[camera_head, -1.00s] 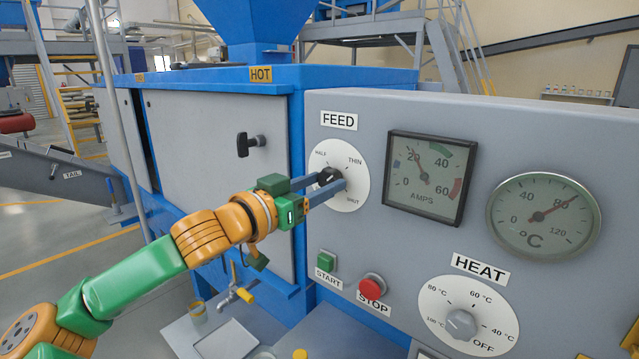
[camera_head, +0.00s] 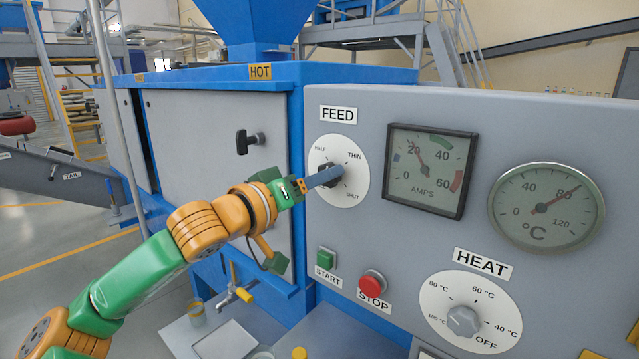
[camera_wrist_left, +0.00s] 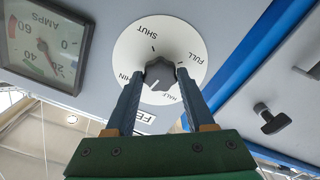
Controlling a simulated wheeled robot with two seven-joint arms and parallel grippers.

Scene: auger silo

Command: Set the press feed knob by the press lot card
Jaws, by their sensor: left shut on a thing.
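The press feed knob (camera_wrist_left: 161,72) is dark and sits in the middle of a white round dial (camera_head: 353,188) under the FEED label. The dial reads SHUT, THIN, HALF and FULL. My left gripper (camera_head: 330,176) is at the dial, and in the left wrist view its two fingers (camera_wrist_left: 160,77) are shut on the knob from both sides. A small pale mark on the knob appears to lie between THIN and HALF; its exact setting is hard to tell. In the head view the finger hides much of the knob. I see no press lot card. My right gripper is out of view.
To the right on the grey panel are the AMPS gauge (camera_head: 428,170), the °C gauge (camera_head: 545,207) and the HEAT knob (camera_head: 463,321). Below the dial are the green START button (camera_head: 327,258) and red STOP button (camera_head: 372,284). A black handle (camera_head: 249,141) sticks out at left.

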